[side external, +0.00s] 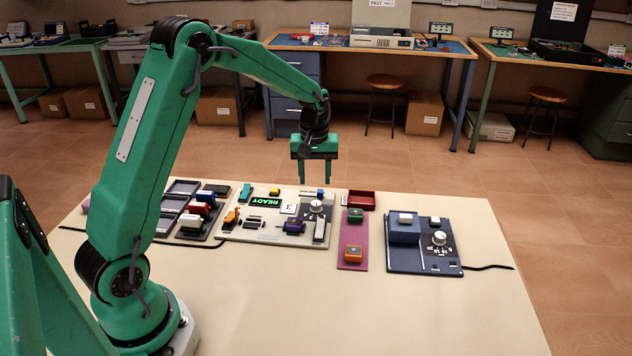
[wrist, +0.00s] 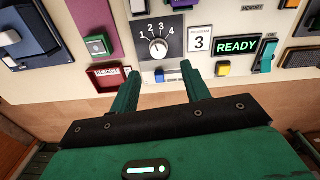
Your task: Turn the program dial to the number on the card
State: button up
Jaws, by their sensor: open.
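The program dial (wrist: 158,48) is a pale round knob on a dark plate marked 1 to 4 in the wrist view. Its pointer is too small to read surely. It also shows on the panel in the side external view (side external: 316,206). The white card (wrist: 200,43) beside it reads 3; it lies left of the dial in the side external view (side external: 289,208). My gripper (side external: 314,182) points down above the panel, near the dial, apart from it. In the wrist view my gripper (wrist: 160,73) has its fingers spread with nothing between them.
A lit display (wrist: 237,46) reads READY. A red reject tray (side external: 362,195) and a mauve strip (side external: 353,235) with green and orange blocks are right of the panel. A blue board (side external: 405,262) with another knob (side external: 439,238) stands farther right. The table's front (side external: 300,310) is clear.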

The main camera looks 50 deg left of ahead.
aim_at(316, 202)
jog(key=shift+d+f, duration=0.1)
jog(key=shift+f, duration=3.7)
jog(key=c, duration=1)
